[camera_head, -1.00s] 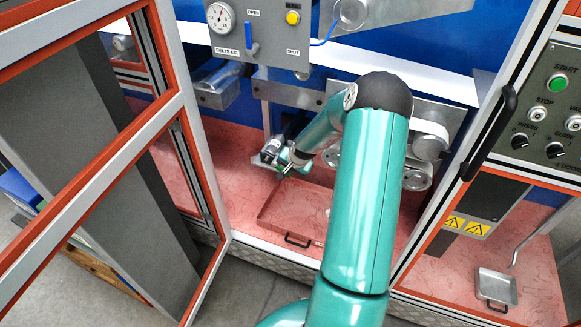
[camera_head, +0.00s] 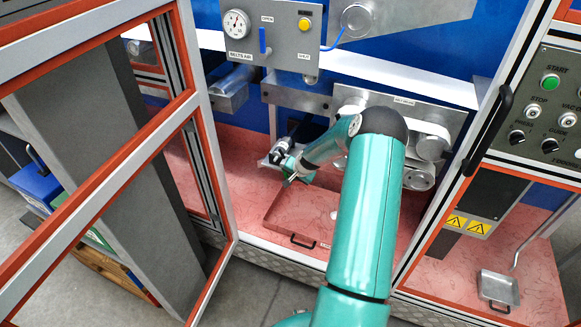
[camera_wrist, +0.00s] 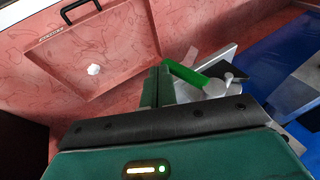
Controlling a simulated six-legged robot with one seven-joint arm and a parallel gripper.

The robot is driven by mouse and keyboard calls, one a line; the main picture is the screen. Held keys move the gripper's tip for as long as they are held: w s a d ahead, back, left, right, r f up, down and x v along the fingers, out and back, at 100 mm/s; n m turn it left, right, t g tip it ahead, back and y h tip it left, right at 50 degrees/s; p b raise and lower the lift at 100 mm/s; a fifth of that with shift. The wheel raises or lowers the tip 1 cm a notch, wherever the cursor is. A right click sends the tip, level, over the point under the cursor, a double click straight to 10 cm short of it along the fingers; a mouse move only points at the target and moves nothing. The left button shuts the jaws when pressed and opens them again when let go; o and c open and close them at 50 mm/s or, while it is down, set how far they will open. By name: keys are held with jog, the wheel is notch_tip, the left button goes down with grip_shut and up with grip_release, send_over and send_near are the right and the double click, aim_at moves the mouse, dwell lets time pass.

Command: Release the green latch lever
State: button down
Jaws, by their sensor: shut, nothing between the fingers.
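The green latch lever (camera_wrist: 188,76) shows in the wrist view as a short green bar on a light metal bracket with a round pivot. My gripper (camera_wrist: 158,86) is shut, with its fingertips right beside the free left end of the lever. I cannot tell whether they touch it. In the head view my gripper (camera_head: 288,176) is low inside the open cabinet, next to the metal bracket, and my arm hides part of that area. The lever is too small to make out surely there.
A red tray (camera_head: 285,222) with a black handle lies on the cabinet floor below my gripper; a small white piece (camera_wrist: 93,69) lies in it. The open framed door (camera_head: 205,150) stands left. A control panel (camera_head: 545,110) is at the right. The valve panel (camera_head: 270,35) hangs above.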

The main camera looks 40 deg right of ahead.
jog(key=shift+x, duration=0.75)
jog(key=shift+s+d, duration=0.1)
dwell(0.5)
